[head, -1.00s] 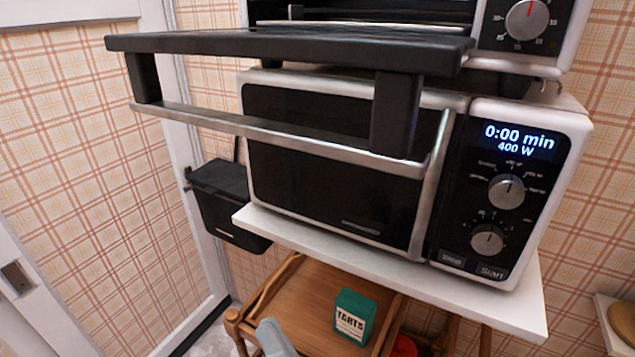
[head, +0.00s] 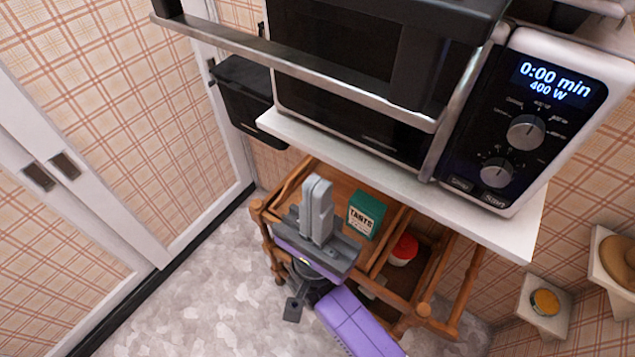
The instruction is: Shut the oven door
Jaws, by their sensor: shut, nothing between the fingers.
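The oven stands on top of the microwave, and its body is mostly out of the head view now. Its black door (head: 440,12) is open, folded down and sticking out toward me at the top of the view. The door's metal handle bar (head: 300,70) runs along its front, across the microwave's front in the picture. My gripper (head: 317,188) is shut and empty, pointing up. It is well below the handle, in front of the wooden cart, and touches nothing that I can see.
The microwave (head: 545,115) sits on a white shelf (head: 400,170) above my gripper. A wooden cart (head: 285,195) with a green box (head: 366,214) and a red-lidded container (head: 404,250) stands below. A black bin (head: 245,95) hangs at the left. Floor at left is clear.

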